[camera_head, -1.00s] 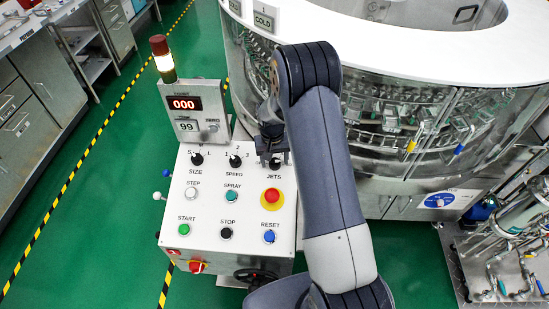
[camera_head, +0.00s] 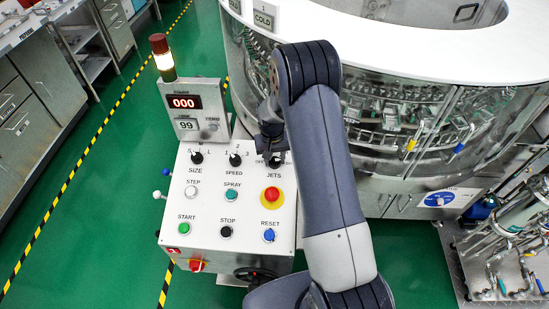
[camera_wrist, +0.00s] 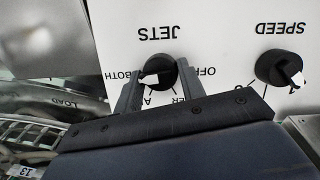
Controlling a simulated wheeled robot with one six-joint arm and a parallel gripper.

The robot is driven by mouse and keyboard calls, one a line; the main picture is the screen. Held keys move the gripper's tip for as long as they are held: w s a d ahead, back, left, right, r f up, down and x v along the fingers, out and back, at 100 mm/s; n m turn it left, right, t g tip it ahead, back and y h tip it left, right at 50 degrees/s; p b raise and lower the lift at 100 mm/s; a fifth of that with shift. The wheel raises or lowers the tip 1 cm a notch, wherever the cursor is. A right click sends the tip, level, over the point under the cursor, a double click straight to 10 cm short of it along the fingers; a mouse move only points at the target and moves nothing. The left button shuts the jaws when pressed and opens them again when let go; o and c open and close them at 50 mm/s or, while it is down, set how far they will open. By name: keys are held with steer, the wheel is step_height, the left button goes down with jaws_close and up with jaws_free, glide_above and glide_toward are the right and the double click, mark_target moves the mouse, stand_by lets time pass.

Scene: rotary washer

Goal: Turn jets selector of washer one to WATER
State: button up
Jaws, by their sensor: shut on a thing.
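The other two words are partly hidden by the fingers. In the head view my gripper (camera_head: 272,150) is at the panel's upper right corner and covers most of the knob.
The control panel (camera_head: 210,215) also has a SPEED knob (camera_head: 236,160), a SIZE knob (camera_head: 196,159), several push buttons and a red emergency button (camera_head: 272,195). A display box (camera_head: 195,108) stands behind it. The round washer (camera_head: 400,120) is at the right. Green floor lies open at left.

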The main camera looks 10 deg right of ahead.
steer(key=shift+n+b, duration=0.3)
steer(key=shift+a+f+n+h+b, duration=0.15)
steer(key=shift+n+h+b, duration=0.15)
steer(key=shift+n+b, duration=0.55)
steer(key=n+b, duration=0.1)
steer(key=n, duration=0.1)
steer(key=shift+n+h+b, duration=0.3)
steer(key=shift+n+h, duration=0.05)
steer(key=shift+h, duration=0.05)
steer(key=n+h+b, duration=0.1)
steer(key=n+b, duration=0.1)
steer(key=n, duration=0.3)
steer(key=shift+a+t, duration=0.1)
steer(key=shift+t, duration=0.3)
steer(key=n+t+b, duration=0.1)
steer(key=n, duration=0.4)
steer(key=shift+s+a+n+h, duration=0.1)
steer(key=shift+s+n+h, duration=0.05)
steer(key=shift+n+h, duration=0.2)
steer(key=n+t, duration=0.1)
steer(key=n, duration=0.5)
steer(key=shift+s+t, duration=0.15)
steer(key=shift+t, duration=0.25)
steer(key=o, duration=1)
